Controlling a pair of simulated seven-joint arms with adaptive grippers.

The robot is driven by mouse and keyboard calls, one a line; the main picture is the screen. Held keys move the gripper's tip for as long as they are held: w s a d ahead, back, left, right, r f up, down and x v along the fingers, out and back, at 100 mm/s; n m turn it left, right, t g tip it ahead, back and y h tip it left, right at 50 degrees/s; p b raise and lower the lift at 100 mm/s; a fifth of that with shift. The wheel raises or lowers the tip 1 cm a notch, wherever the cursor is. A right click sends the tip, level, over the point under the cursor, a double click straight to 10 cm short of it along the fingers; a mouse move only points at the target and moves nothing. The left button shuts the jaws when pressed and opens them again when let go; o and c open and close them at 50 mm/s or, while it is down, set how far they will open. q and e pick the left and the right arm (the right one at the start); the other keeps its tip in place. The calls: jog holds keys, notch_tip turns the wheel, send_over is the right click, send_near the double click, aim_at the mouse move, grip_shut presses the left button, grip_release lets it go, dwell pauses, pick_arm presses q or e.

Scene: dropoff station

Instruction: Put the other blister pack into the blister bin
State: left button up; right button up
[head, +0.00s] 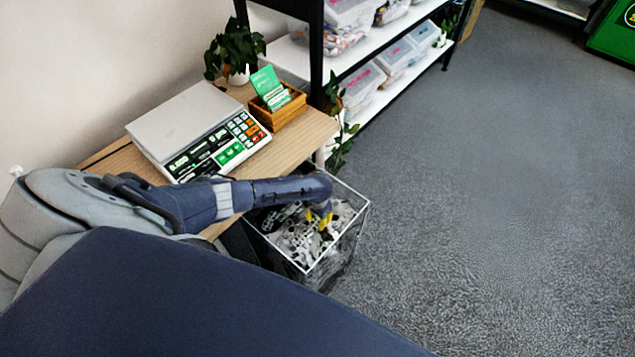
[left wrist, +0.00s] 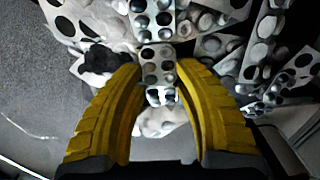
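The blister bin (head: 357,222) is a clear-walled bin with a white rim beside the wooden table, holding many white and grey blister packs with dark round pockets. My left gripper (head: 319,218) reaches down into its opening; its yellow fingertips show among the packs. In the left wrist view the two yellow fingers of my left gripper (left wrist: 158,75) stand apart with a narrow blister pack (left wrist: 158,68) between their tips. Whether they grip it or it lies among the packs below is unclear. My right gripper is out of view.
The table (head: 318,128) bears a scale (head: 190,125), a wooden box (head: 277,108) with a green card, and a potted plant (head: 234,52). A shelf (head: 372,75) with clear boxes stands behind, with a trailing plant (head: 340,140) near the bin. The grey carpet at right is clear.

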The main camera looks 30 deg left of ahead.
aim_at(318, 220)
pick_arm(q)
jog(key=shift+f, duration=0.1)
jog(key=o, duration=0.7)
jog(key=shift+c, duration=0.2)
notch_tip(318, 220, up, 12)
dwell(0.3)
